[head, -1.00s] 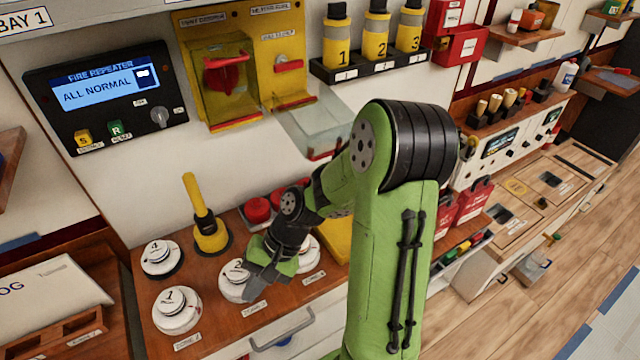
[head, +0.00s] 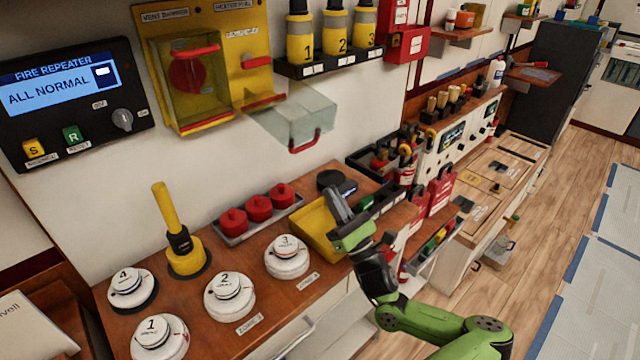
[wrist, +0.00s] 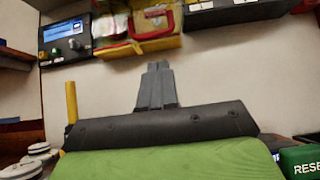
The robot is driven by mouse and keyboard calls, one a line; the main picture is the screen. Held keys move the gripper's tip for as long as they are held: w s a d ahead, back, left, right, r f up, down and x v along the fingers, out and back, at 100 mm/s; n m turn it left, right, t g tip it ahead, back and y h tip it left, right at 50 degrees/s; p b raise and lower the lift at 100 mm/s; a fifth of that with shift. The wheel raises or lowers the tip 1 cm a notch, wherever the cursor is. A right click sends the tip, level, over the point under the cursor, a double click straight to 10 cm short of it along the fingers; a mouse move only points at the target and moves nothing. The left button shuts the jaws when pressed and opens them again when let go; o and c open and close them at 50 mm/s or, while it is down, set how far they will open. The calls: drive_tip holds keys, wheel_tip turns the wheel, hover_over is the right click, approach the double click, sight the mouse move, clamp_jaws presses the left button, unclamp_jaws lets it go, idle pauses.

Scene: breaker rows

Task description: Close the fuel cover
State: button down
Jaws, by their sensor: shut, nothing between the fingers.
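The fuel cover (head: 298,115) is a clear box-like lid with a red handle at its front edge. It hangs open, sticking out from the bottom of the right half of the yellow panel (head: 222,14), under the heater fuel label. A red lever (head: 257,62) shows uncovered above it. My gripper (head: 335,200) is shut and empty, low over the counter by the yellow tray, below and slightly right of the cover, apart from it. In the wrist view my shut fingers (wrist: 157,80) point up toward the wall, with the yellow panel (wrist: 130,48) beyond them at the top.
A second clear cover (head: 190,85) is closed over a red knob to the left. Numbered yellow bottles (head: 337,35) stand on a black shelf right of the panel. White discs (head: 230,295), a yellow handle (head: 168,210) and red knobs (head: 258,207) stand on the counter below.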

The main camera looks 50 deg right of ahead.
drive_tip(key=x, duration=0.8)
drive_tip(key=shift+w+r, duration=0.25)
drive_tip(key=shift+w, duration=0.1)
drive_tip(key=shift+a, duration=0.1)
